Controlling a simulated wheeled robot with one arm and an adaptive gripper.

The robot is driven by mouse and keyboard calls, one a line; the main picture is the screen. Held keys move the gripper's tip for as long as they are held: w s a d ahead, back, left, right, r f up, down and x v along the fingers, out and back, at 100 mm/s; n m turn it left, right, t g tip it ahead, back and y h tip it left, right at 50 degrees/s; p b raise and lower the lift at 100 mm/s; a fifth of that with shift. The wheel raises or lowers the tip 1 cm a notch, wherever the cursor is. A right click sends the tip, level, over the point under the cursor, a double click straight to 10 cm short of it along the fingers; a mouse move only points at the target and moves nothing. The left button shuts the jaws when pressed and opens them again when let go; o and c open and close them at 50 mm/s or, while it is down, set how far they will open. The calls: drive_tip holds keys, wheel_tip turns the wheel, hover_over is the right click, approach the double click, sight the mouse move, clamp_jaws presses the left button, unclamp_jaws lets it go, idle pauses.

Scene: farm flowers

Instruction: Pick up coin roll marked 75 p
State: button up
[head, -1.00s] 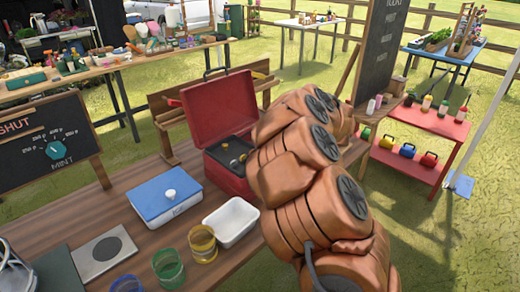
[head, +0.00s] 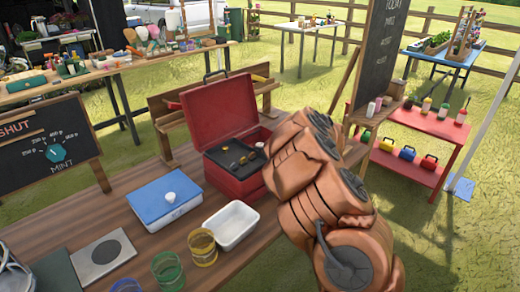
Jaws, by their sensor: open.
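An open red cash box (head: 240,187) stands on the wooden table, with its lid (head: 219,108) tilted back. Its dark tray (head: 222,158) holds a few small gold and dark pieces (head: 246,158). They are too small to read, so I cannot tell which, if any, is the coin roll marked 75 p. My copper-coloured arm rises at the right of the box and overlaps the table's right edge. My gripper does not show; the arm's far end hides it or it is out of sight.
A blue-lidded white box (head: 164,202), a white tray (head: 231,226), yellow (head: 203,247) and green (head: 168,271) glass jars and a grey plate (head: 103,251) stand left of the arm. A chalkboard (head: 380,65) stands behind the arm. A red shelf (head: 430,122) is further right.

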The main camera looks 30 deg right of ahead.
drive_tip(key=shift+x, duration=1.2)
drive_tip(key=shift+r, duration=0.1)
clamp_jaws()
